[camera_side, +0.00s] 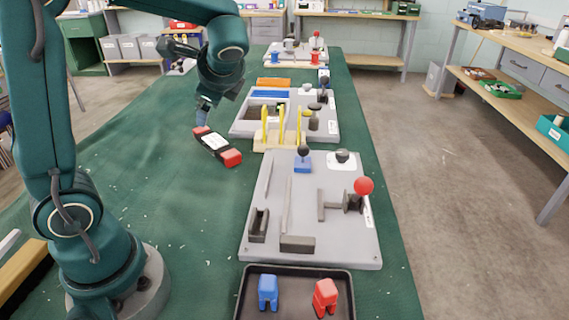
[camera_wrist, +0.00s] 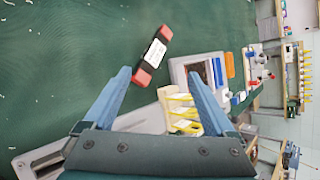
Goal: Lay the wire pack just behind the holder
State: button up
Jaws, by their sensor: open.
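The wire pack (camera_side: 217,145) is a black block with red ends and a white label. It appears to lie on the green table cover, left of the wooden holder (camera_side: 278,143) with upright yellow pegs. My gripper (camera_side: 202,121) is above the pack, pointing down. In the wrist view the pack (camera_wrist: 153,55) shows whole and tilted beyond my open blue fingers (camera_wrist: 159,72), with nothing between them. The holder (camera_wrist: 176,104) is partly behind the right finger there. The exact gap between fingertips and pack is hard to tell.
A grey board (camera_side: 270,213) with a red-knobbed clamp (camera_side: 363,187) lies in front of the holder. Another grey board (camera_side: 240,128) with blue and orange parts lies behind. A black tray (camera_side: 295,308) holds a blue and a red piece. The cloth left of the pack is clear.

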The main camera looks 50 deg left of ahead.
jog(key=w+a+f+m+g+y, duration=0.1)
jog(key=w+a+f+m+y, duration=0.35)
jog(key=w+a+f, duration=0.25)
jog(key=m+g, duration=0.1)
jog(key=m, duration=0.2)
send_near(216, 141)
jog(key=a, duration=0.3)
jog(key=shift+w+a+f, duration=0.1)
jog(key=shift+w+f, duration=0.1)
jog(key=shift+s+a+f, duration=0.1)
jog(key=shift+s+f, duration=0.05)
jog(key=shift+f, duration=0.15)
jog(key=shift+x, duration=2.5)
jog(key=shift+f, duration=0.15)
jog(key=shift+h, duration=0.25)
grip_shut()
